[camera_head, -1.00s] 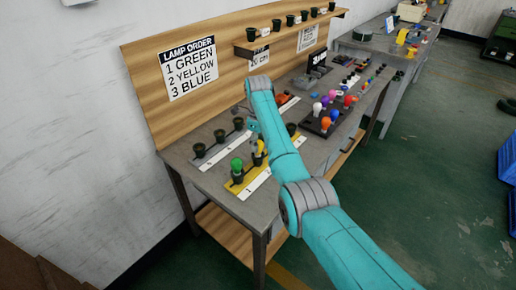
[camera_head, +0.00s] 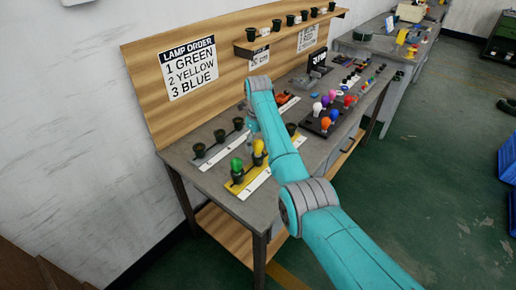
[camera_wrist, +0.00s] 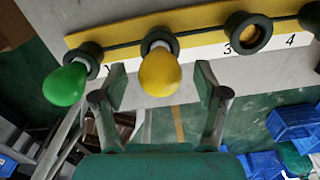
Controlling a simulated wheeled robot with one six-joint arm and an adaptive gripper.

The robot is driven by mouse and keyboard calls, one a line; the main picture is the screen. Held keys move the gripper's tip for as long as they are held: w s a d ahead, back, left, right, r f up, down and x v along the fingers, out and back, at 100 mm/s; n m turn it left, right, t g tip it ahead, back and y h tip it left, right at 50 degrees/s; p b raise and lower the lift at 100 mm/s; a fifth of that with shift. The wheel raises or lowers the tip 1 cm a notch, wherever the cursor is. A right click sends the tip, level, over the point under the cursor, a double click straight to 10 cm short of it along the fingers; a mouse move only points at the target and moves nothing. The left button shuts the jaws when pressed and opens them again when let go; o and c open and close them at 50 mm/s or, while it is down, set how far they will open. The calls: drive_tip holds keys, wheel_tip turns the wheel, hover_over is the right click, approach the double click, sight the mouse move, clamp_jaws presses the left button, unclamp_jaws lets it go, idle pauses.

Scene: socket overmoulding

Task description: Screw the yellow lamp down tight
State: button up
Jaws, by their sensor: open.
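The yellow lamp (camera_wrist: 159,73) stands in the second socket (camera_wrist: 160,40) of the yellow-edged strip (camera_wrist: 195,16); it also shows in the head view (camera_head: 259,148). How deep it sits I cannot tell. My gripper (camera_wrist: 160,82) is open, with one finger on each side of the lamp and a visible gap to each. In the head view my arm hides most of the gripper. The green lamp (camera_wrist: 66,84) is in the first socket (camera_wrist: 91,54), left of my left finger; it also shows in the head view (camera_head: 237,166).
The third socket (camera_wrist: 247,33) is empty, to the right of the yellow lamp. A second strip with dark sockets (camera_head: 219,137) lies behind. A dark tray with several coloured lamps (camera_head: 315,127) stands further along the table. A lamp-order sign (camera_head: 189,68) hangs on the back board.

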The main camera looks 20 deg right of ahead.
idle(0.3)
drive_tip(key=n, duration=0.4)
drive_tip(key=shift+n, duration=0.3)
drive_tip(key=n, duration=0.4)
drive_tip(key=shift+n, duration=0.4)
drive_tip(key=n, duration=0.9)
drive_tip(key=c, duration=1.1)
drive_tip(key=shift+o, duration=0.2)
drive_tip(key=m, duration=0.4)
drive_tip(key=shift+m, duration=0.3)
